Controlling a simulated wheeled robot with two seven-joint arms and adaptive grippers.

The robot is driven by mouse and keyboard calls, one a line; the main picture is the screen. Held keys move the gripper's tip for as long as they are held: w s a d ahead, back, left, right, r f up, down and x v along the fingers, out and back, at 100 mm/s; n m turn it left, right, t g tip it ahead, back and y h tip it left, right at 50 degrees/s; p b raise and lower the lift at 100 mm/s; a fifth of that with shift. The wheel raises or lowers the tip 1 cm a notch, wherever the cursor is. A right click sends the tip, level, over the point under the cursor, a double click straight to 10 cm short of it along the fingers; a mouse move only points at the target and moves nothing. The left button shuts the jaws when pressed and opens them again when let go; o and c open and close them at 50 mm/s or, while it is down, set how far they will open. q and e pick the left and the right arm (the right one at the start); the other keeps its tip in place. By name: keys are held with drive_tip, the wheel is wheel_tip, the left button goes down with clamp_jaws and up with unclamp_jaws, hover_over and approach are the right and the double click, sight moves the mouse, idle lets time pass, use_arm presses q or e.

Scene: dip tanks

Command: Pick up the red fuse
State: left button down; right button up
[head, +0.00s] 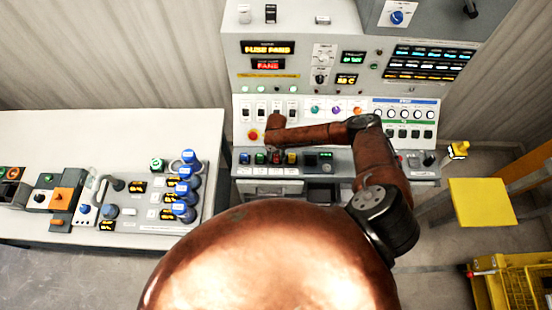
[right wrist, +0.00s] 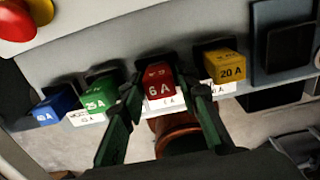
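The red fuse (right wrist: 159,88), marked 6 A, sits in its slot on the grey panel, between a green fuse (right wrist: 98,97) and a yellow fuse (right wrist: 221,68). In the right wrist view my right gripper (right wrist: 160,82) has one finger on each side of the red fuse, apart, with small gaps seeming to remain. In the head view my right gripper (head: 275,150) is over the fuse row and mostly covers the red fuse. My left gripper is out of view.
A blue fuse (right wrist: 56,107) stands left of the green one. A red emergency button (right wrist: 15,22) is at the upper left of the wrist view. A white bench (head: 70,135) with blue-capped items stands at left. A yellow stool (head: 480,202) stands at right.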

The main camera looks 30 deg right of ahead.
clamp_jaws()
drive_tip(key=shift+r, duration=0.15)
